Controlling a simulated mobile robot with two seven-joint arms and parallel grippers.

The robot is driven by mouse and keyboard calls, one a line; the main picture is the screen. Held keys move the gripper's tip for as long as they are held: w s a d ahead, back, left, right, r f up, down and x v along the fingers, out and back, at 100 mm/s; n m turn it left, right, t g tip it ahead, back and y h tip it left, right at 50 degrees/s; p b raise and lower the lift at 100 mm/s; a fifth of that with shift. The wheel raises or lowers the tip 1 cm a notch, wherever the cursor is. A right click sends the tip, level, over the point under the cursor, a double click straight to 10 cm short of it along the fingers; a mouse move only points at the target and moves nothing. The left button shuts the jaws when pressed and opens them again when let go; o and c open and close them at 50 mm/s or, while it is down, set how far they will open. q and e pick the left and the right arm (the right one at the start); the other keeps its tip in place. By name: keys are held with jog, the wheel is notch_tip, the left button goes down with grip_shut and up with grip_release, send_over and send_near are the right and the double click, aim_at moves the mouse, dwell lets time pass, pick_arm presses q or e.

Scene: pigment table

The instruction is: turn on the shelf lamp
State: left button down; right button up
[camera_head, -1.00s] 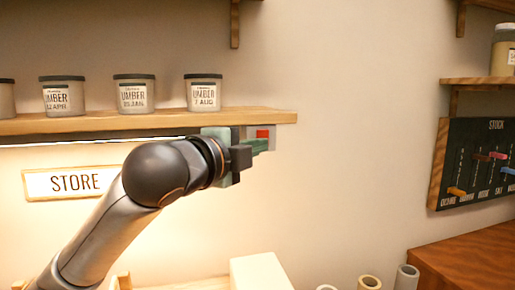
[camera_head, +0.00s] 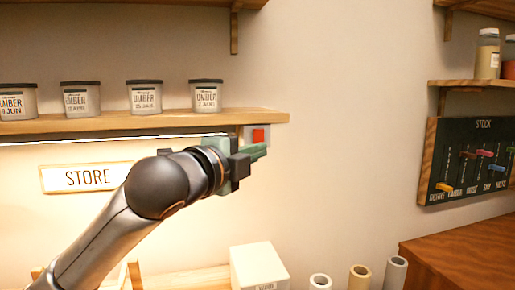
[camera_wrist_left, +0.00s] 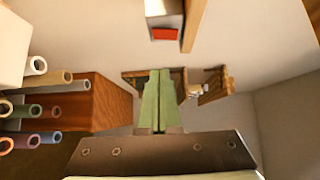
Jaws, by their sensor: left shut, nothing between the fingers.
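The shelf lamp (camera_head: 110,139) is a thin strip under the wooden shelf. It glows white and throws warm light on the wall below. Its red switch (camera_head: 258,135) sits in a light housing at the shelf's right end. The switch also shows at the top of the left wrist view (camera_wrist_left: 165,33). My left gripper (camera_head: 258,151) has green fingers, shut and empty, just below the switch in the head view. My right gripper is out of view.
Several labelled jars (camera_head: 144,97) stand on the shelf (camera_head: 200,121). A STORE sign (camera_head: 87,177) hangs below. A white box (camera_head: 258,266) and upright tubes (camera_head: 360,277) stand lower down. A STOCK slider board (camera_head: 480,160) is at right. The wall between is clear.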

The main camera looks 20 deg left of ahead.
pick_arm(q)
jog(key=s+a, duration=0.2)
jog(key=s, duration=0.6)
jog(key=shift+f+b, duration=0.35)
jog(key=shift+b, duration=0.1)
jog(key=shift+s, duration=0.1)
